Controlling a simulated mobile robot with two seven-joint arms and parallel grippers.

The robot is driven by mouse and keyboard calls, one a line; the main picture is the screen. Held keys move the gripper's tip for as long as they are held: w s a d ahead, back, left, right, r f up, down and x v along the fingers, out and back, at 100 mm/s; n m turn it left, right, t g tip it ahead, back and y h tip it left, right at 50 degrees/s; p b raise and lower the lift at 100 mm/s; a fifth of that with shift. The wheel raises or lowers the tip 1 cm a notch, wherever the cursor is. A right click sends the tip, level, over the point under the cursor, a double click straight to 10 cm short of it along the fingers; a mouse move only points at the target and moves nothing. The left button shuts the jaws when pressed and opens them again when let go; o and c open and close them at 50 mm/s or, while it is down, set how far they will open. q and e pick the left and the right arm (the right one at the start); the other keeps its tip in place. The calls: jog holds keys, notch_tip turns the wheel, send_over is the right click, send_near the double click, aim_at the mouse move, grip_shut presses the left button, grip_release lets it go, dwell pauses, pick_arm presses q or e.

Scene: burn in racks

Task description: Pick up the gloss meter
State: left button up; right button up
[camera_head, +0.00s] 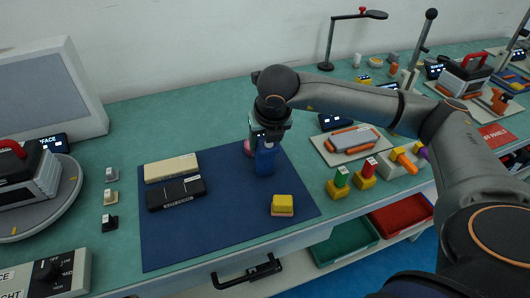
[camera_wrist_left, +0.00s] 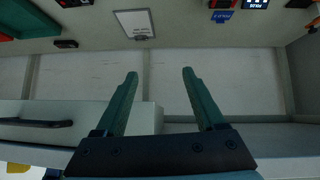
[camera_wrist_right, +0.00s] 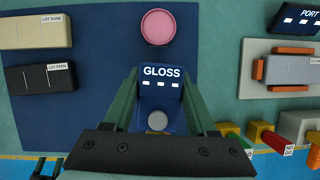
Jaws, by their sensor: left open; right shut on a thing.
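The gloss meter (camera_wrist_right: 161,88) is a dark blue block marked GLOSS with a round grey button, seen in the right wrist view. In the head view the gloss meter (camera_head: 265,160) is upright over the blue mat (camera_head: 230,221). My right gripper (camera_wrist_right: 160,82) points down and is shut on it, one finger on each side. Whether its base touches the mat I cannot tell. In the left wrist view my left gripper (camera_wrist_left: 160,75) is open and empty, with a pale cabinet front and shelf behind it.
On the mat lie a cream block (camera_head: 171,168), a black block (camera_head: 176,193) and a yellow block (camera_head: 282,204). A pink disc (camera_wrist_right: 158,27) is just beyond the meter. A grey-and-orange piece (camera_head: 352,139) sits on a pale board to the right. The mat's front middle is clear.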

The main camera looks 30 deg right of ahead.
grip_shut()
jog(key=shift+r, duration=0.1)
